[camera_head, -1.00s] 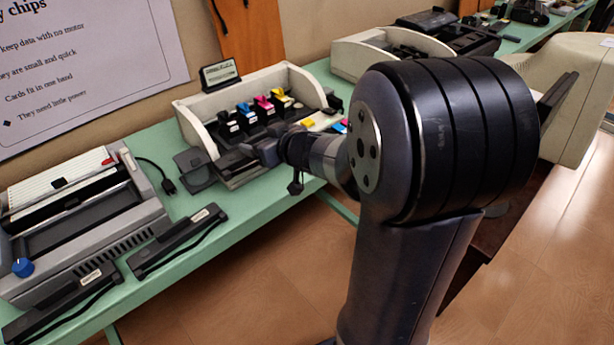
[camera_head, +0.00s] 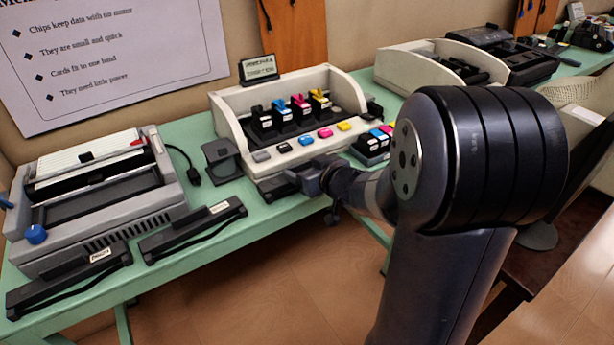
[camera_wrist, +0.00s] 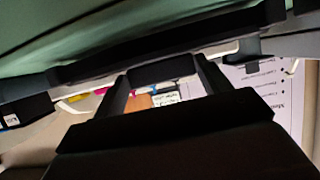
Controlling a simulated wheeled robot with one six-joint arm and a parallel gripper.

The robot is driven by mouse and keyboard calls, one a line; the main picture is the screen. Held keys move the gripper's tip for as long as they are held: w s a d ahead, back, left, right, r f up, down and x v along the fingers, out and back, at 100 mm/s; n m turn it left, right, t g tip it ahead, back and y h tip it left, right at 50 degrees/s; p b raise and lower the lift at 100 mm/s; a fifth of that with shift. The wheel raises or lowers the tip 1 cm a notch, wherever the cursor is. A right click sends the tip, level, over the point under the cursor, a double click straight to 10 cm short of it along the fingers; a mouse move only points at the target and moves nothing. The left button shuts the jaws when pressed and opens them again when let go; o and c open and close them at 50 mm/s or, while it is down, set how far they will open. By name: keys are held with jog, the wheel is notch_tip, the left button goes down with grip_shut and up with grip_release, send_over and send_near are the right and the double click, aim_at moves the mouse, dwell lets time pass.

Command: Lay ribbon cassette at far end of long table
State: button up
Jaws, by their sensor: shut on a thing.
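My gripper (camera_head: 298,182) is shut on a long dark bar that looks like a ribbon cassette. In the wrist view the black bar (camera_wrist: 170,42) runs across the picture at the fingertips. In the head view it is mostly hidden against the front of the cartridge unit. Two similar black ribbon cassettes with pale labels lie near the table's front edge, one at centre left (camera_head: 195,228) and one at far left (camera_head: 70,280). The long green table (camera_head: 250,222) runs from the near left to the far right.
A beige unit with coloured cartridges (camera_head: 232,108) stands behind my gripper. A grey printer (camera_head: 140,205) with a blue knob fills the left end. More cartridges (camera_head: 371,147), a pale machine (camera_head: 400,65) and other devices stand further right. A dark chair (camera_head: 535,245) is on the right floor.

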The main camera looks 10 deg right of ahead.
jog(key=shift+f, duration=0.3)
jog(key=shift+f, duration=0.15)
jog(key=o, duration=1)
jog(key=shift+r, duration=0.35)
jog(key=p+v, duration=0.4)
jog(key=v, duration=0.8)
jog(key=shift+p, duration=0.35)
jog(key=shift+f, duration=0.1)
